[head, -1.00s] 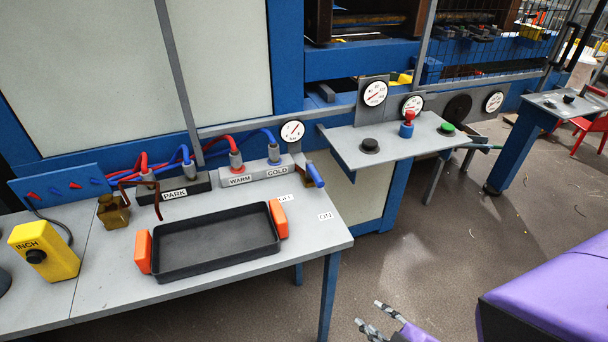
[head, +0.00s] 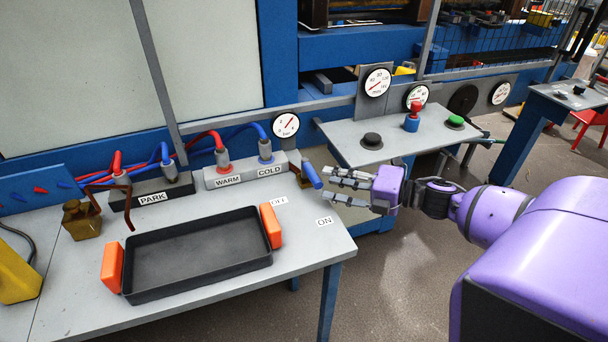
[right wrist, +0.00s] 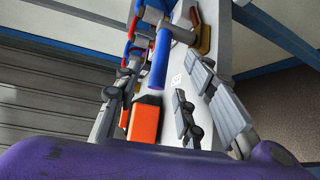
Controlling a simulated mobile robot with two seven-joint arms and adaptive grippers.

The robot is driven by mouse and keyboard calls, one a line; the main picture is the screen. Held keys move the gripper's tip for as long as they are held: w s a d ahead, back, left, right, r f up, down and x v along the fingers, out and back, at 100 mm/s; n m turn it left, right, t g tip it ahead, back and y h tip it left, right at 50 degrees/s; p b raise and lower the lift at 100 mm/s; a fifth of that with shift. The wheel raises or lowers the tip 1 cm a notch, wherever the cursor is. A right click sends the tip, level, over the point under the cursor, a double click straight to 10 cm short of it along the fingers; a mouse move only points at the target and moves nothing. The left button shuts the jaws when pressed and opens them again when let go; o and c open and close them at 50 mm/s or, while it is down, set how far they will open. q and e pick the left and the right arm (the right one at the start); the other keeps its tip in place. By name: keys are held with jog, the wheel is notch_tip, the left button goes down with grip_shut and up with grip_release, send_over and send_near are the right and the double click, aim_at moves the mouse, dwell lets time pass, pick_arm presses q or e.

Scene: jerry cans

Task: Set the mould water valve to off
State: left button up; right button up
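The mould water valve has a blue handle (head: 312,174) on a brass-coloured body at the right end of the grey hose block. The handle slants toward the table's front right, on the side of the ON label (head: 324,221). The OFF label (head: 279,201) lies further left. My right gripper (head: 334,185) is open just right of the handle, fingertips pointing left at it. In the right wrist view the handle (right wrist: 160,62) shows ahead, between the lines of the spread fingers; I see no grip on it. My left gripper is not in view.
A black tray (head: 200,252) with orange grips lies on the table left of the valve. WARM and COLD hose fittings (head: 265,152) stand behind it. A grey panel (head: 350,142) with red, black and green buttons is behind my right gripper.

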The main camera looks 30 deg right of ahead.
aim_at(313, 176)
jog(key=x, duration=0.5)
jog(key=shift+w+a, duration=0.2)
jog(key=shift+w, duration=0.3)
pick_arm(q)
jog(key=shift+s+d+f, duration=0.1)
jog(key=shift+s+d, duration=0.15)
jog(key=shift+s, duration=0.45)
pick_arm(e)
jog(key=shift+a, duration=0.1)
jog(key=shift+f, duration=0.1)
grip_shut()
